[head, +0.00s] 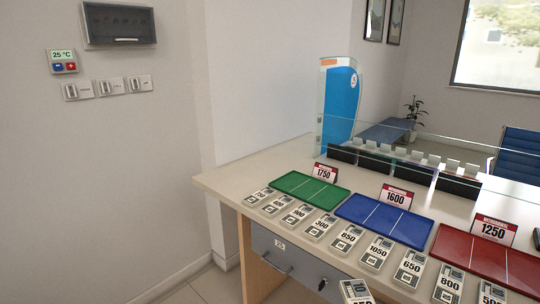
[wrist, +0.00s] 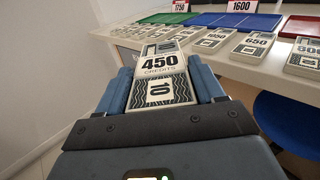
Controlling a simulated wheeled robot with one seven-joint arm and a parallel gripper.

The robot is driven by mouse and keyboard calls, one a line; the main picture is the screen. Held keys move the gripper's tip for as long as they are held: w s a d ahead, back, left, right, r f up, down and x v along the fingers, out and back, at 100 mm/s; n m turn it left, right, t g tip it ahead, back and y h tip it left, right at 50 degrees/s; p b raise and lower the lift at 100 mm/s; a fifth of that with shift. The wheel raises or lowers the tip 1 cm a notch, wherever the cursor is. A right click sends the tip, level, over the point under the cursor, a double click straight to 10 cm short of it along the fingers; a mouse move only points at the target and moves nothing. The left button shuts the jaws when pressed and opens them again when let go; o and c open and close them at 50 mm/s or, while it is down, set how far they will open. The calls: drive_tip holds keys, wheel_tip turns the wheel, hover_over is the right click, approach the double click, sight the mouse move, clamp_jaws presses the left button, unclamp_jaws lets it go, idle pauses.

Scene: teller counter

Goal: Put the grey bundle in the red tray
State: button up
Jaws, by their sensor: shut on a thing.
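My gripper (wrist: 163,88) is shut on a grey-white bundle (wrist: 160,62) marked 450 credits, held between its two blue-grey fingers. In the head view the top of a bundle (head: 355,291), which appears to be the held one, shows at the bottom edge, in front of the counter. The red tray (head: 484,256) lies on the counter at the right, under a 1250 sign; part of it also shows in the wrist view (wrist: 302,28). My gripper is apart from the tray, and its fingers are not clear in the head view.
The green tray (head: 308,190) and blue tray (head: 384,219) lie left of the red one. Several numbered bundles (head: 346,239) line the counter's front edge. A glass screen (head: 405,160) stands behind. A drawer (head: 292,262) is below the counter. A blue chair (wrist: 288,122) shows at right.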

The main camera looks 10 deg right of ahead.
drive_tip(key=s+d+r+m+g+h, duration=0.2)
drive_tip(key=d+m+h, duration=0.35)
drive_tip(key=d, duration=1.75)
drive_tip(key=s+d+r+m+g+h, duration=0.1)
drive_tip(key=s+d+m+g+h, duration=0.1)
drive_tip(key=s+d, duration=0.6)
drive_tip(key=s+d+r+m+g+h, duration=0.1)
drive_tip(key=s+d+h, duration=0.4)
drive_tip(key=d, duration=0.9)
drive_tip(key=s+g, duration=0.1)
drive_tip(key=s, duration=0.2)
drive_tip(key=shift+d+r+m, duration=0.3)
drive_tip(key=shift+r+m, duration=0.05)
drive_tip(key=shift+r, duration=0.05)
drive_tip(key=shift+s, duration=0.1)
drive_tip(key=w+a+f, duration=0.2)
drive_tip(key=w, duration=0.1)
drive_tip(key=w+a+f+b, duration=0.1)
drive_tip(key=w+a+f, duration=0.1)
drive_tip(key=w, duration=0.1)
drive_tip(key=w+a+f, duration=0.2)
drive_tip(key=w+f, duration=0.1)
drive_tip(key=w, duration=0.1)
drive_tip(key=shift+b, duration=0.35)
drive_tip(key=shift+f+b, duration=1.65)
drive_tip(key=shift+f, duration=0.15)
